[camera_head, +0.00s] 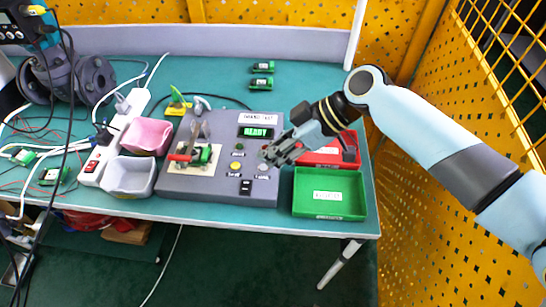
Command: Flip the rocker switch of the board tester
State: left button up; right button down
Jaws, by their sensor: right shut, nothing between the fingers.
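The board tester (215,190) is a grey box on the teal table, with a lit green "READY" display (257,132). Its black rocker switch (245,187) sits near the front edge; its position is too small to tell. A yellow button (235,166) and a pale button (262,167) are behind the switch. A clamp with a red handle (180,158) stands over a green board on the tester's left part. My right gripper (268,158) is shut and empty, above the tester's right part, behind and right of the switch. My left gripper is not in view.
A green tray (330,213) and a red tray (352,160) stand right of the tester. A pink bin (147,136), a grey bin (128,190) and a white power strip (122,125) are left. Green boards (262,82) lie behind. A yellow perforated guard (440,200) borders the right.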

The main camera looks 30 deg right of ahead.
aim_at(240, 191)
jog(key=b+x, duration=0.3)
jog(key=x, duration=0.3)
jog(key=shift+a+f+b, duration=0.1)
jog(key=shift+f+b, duration=0.25)
jog(key=f+b, duration=0.2)
jog(key=f, duration=0.1)
jog(key=shift+a+f+b, duration=0.15)
jog(key=shift+a+b, duration=0.2)
jog(key=shift+a, duration=0.05)
jog(key=shift+s+f+b, duration=0.15)
jog(key=shift+f+b, duration=0.15)
jog(key=shift+f, duration=0.1)
jog(key=shift+s+a+f+t+b, duration=0.15)
jog(key=shift+s+f+t+b, duration=0.2)
jog(key=shift+f, duration=0.2)
jog(key=shift+n+t+h, duration=0.25)
jog(key=shift+n+h, duration=0.05)
jog(key=shift+h, duration=0.1)
jog(key=shift+r, duration=0.15)
jog(key=shift+w, duration=0.15)
